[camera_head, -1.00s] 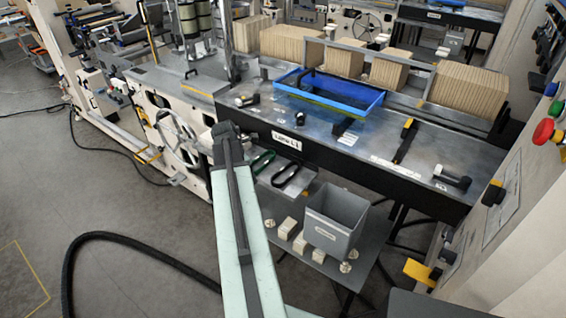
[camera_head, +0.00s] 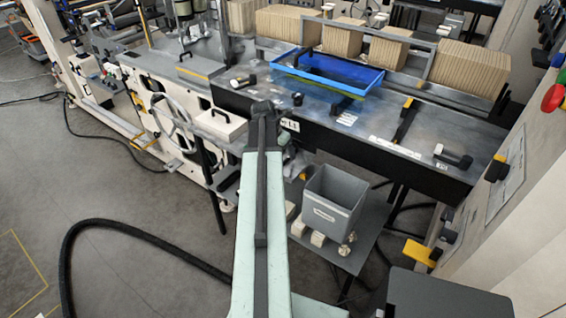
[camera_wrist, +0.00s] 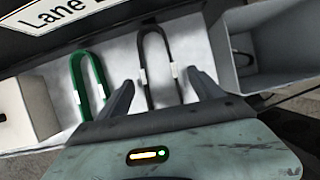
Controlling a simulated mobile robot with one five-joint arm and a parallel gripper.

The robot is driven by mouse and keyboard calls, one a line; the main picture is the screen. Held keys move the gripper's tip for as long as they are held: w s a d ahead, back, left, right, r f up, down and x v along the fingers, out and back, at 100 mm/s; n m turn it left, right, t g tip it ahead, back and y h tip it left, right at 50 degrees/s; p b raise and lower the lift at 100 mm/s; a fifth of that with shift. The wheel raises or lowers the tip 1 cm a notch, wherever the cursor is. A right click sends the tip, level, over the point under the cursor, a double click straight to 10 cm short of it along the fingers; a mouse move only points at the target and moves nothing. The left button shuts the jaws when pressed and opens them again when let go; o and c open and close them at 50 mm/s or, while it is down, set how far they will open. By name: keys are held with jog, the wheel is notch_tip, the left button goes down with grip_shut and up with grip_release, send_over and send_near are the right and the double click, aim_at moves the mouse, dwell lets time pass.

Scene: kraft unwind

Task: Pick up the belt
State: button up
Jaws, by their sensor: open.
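In the wrist view, a black belt (camera_wrist: 171,55) lies as a long narrow loop on the light shelf, with a pale tag on each side. My gripper (camera_wrist: 162,90) is open and empty, one finger on each side of the black loop's near part. I cannot tell how high the fingers are above the belt. A green belt (camera_wrist: 76,75), also a loop with pale tags, lies left of the left finger. In the head view my arm covers the place where the belts lie.
A grey bin (camera_head: 335,205) stands on the low shelf right of my arm; it shows at the right in the wrist view (camera_wrist: 222,45). A white box (camera_wrist: 28,105) is at left. The bench edge with a lane label (camera_wrist: 60,15) overhangs the shelf. A blue tray (camera_head: 330,75) sits on the bench.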

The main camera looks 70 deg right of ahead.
jog(key=shift+b+x, duration=0.35)
jog(key=shift+x, duration=0.75)
jog(key=shift+w+a+r, duration=0.1)
jog(key=shift+r, duration=0.05)
jog(key=shift+c, duration=0.7)
jog(key=c, duration=1.4)
jog(key=shift+o, duration=0.2)
jog(key=shift+r+p, duration=0.15)
jog(key=shift+p, duration=0.15)
